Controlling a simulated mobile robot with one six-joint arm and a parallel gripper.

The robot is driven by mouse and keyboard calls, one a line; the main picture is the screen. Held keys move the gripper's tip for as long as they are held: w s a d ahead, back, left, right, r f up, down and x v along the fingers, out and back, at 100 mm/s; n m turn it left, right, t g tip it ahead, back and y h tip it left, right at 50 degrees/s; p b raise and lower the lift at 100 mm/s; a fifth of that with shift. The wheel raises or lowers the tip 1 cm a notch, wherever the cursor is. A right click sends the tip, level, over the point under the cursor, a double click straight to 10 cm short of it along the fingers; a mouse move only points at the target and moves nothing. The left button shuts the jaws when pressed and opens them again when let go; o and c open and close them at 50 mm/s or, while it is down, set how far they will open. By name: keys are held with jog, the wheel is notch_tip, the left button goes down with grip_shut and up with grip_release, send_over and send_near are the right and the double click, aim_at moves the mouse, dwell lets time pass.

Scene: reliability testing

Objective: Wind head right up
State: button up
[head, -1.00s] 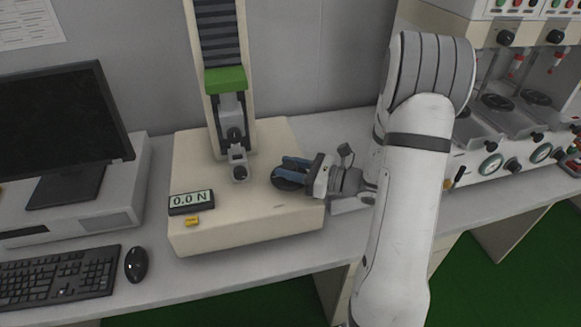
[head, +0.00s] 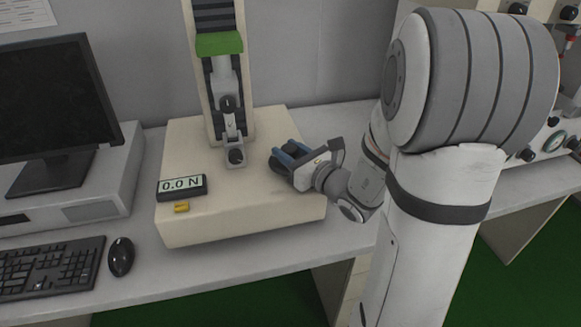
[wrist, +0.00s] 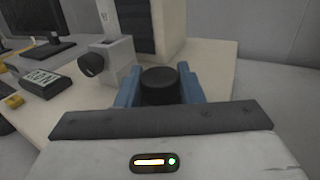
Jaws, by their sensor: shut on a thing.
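The tester's head (head: 219,44), a green-topped carriage, sits on the upright column (head: 203,82), with a grey clamp below it. A lower grey clamp (head: 235,155) stands on the cream base (head: 225,210); it also shows in the wrist view (wrist: 110,55). A black round hand wheel with a knob (wrist: 158,80) is on the base's right side. My gripper (head: 283,158) is shut on this knob, with one blue finger on each side. In the head view the gripper partly hides the wheel. The column's top is out of frame.
A display reading 0.0 N (head: 182,187) and a small yellow piece (head: 181,207) are on the base's front left. A monitor (head: 55,95), keyboard (head: 50,270) and mouse (head: 121,257) are on the left. Machines with knobs (head: 540,135) stand at the right.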

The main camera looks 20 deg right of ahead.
jog(key=h+b, duration=0.1)
jog(key=b, duration=0.1)
jog(key=m+t+h+b, duration=0.1)
jog(key=b, duration=0.1)
jog(key=shift+a+f+m+b, duration=0.1)
jog(key=shift+f+m+b, duration=0.15)
jog(key=shift+m+b, duration=0.1)
jog(key=h+b, duration=0.1)
jog(key=m+h+b, duration=0.1)
jog(key=b, duration=0.1)
jog(key=shift+r+m+t+h, duration=0.25)
jog(key=shift+t+h, duration=0.05)
jog(key=shift+h, duration=0.1)
jog(key=shift+r+h+b, duration=0.1)
jog(key=shift+h+b, duration=0.2)
jog(key=o, duration=0.9)
jog(key=shift+o, duration=0.2)
